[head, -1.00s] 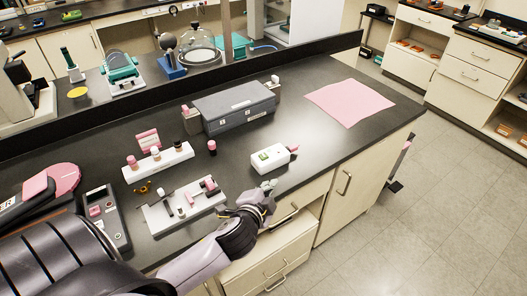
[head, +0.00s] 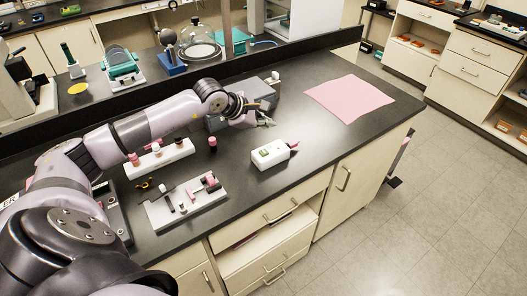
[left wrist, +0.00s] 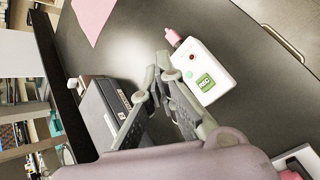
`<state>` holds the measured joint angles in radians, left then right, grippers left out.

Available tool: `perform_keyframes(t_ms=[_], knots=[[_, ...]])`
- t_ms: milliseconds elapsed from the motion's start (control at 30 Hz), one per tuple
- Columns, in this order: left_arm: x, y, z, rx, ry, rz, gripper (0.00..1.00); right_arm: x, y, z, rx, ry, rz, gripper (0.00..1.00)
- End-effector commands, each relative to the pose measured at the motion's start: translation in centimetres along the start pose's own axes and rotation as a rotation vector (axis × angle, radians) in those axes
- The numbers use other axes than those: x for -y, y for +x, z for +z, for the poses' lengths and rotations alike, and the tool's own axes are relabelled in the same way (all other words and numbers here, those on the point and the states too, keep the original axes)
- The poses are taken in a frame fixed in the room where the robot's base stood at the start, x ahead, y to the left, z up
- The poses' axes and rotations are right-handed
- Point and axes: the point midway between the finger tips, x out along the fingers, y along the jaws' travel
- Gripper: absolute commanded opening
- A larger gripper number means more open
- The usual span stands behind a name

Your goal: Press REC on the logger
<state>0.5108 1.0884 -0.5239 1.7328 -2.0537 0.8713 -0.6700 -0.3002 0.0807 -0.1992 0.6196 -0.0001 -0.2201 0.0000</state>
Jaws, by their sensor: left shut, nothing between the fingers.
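The logger (head: 270,153) is a small white box with a pink plug on its right end, lying on the black bench. In the left wrist view the logger (left wrist: 215,66) shows a green REC label (left wrist: 205,83), with a small reddish button and a small green dot beside it. My left gripper (head: 267,121) is shut and empty. It is above the bench, behind the logger and apart from it. In the left wrist view my left gripper (left wrist: 160,72) has its fingers just left of the logger. My right gripper is not in view.
A grey instrument case (head: 222,120) is partly hidden behind my left arm. A white tray (head: 160,213) with small parts and a white rack (head: 158,160) stand to the left. A pink sheet (head: 349,98) lies flat at the right. The bench between sheet and logger is clear.

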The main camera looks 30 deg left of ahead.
Motion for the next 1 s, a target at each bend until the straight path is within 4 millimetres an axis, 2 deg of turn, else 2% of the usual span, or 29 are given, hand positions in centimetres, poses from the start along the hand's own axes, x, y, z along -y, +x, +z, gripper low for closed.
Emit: perform_keyframes(t_ms=[533,767,1000], knots=[[0.2,0.4,-0.5,-0.009,0.004,0.001,0.0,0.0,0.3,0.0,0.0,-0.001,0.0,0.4],[1.5,2.0,-1.8,-0.009,0.003,0.0,0.0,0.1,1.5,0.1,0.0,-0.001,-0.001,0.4],[3.3,4.5,-3.5,-0.008,0.002,0.0,0.0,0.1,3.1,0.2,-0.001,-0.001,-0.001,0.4]])
